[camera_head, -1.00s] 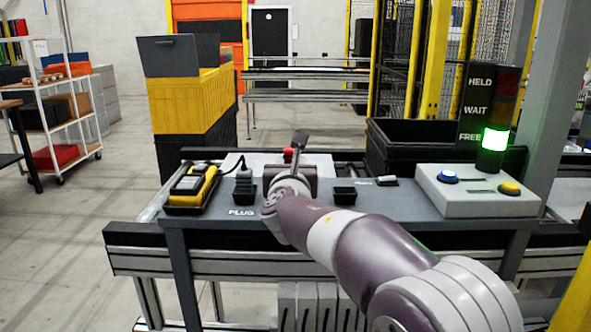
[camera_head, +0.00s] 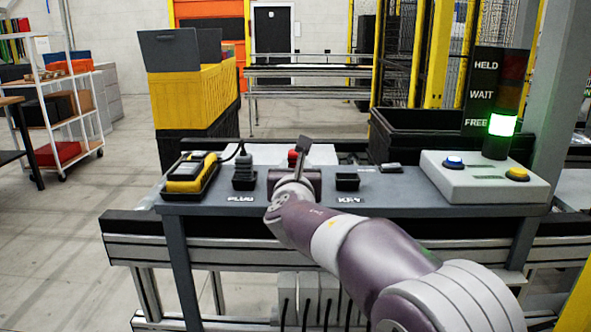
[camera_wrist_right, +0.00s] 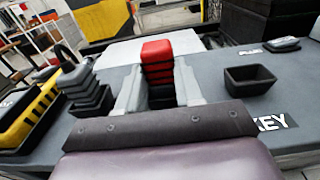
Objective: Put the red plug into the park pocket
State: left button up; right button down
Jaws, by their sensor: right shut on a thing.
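The red plug (camera_wrist_right: 157,52), with a dark ribbed lower part, stands between the light grey fingers of my right gripper (camera_wrist_right: 158,88) in the right wrist view. The gripper is shut on it. In the head view only the red top of the plug (camera_head: 292,156) shows above my right gripper (camera_head: 295,172); my wrist hides the rest. Whether its base touches the bench cannot be told. An empty black pocket (camera_head: 347,182) labelled KEY sits to the right of the gripper. I cannot tell which pocket is the park pocket. My left gripper is not in view.
A grey plug (camera_head: 243,170) with a cable stands left of the gripper by the PLUG label. A yellow handheld device (camera_head: 192,172) lies further left. A button box (camera_head: 484,180) and lit green lamp (camera_head: 503,126) are at the right. A black crate (camera_head: 425,135) stands behind.

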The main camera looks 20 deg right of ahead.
jog(key=shift+f+b, duration=0.35)
jog(key=shift+b, duration=0.1)
jog(key=c, duration=0.7)
grip_release()
jog(key=shift+o, duration=0.2)
jog(key=v, duration=1.2)
jog(key=shift+s, duration=0.35)
jog(key=shift+a, duration=0.1)
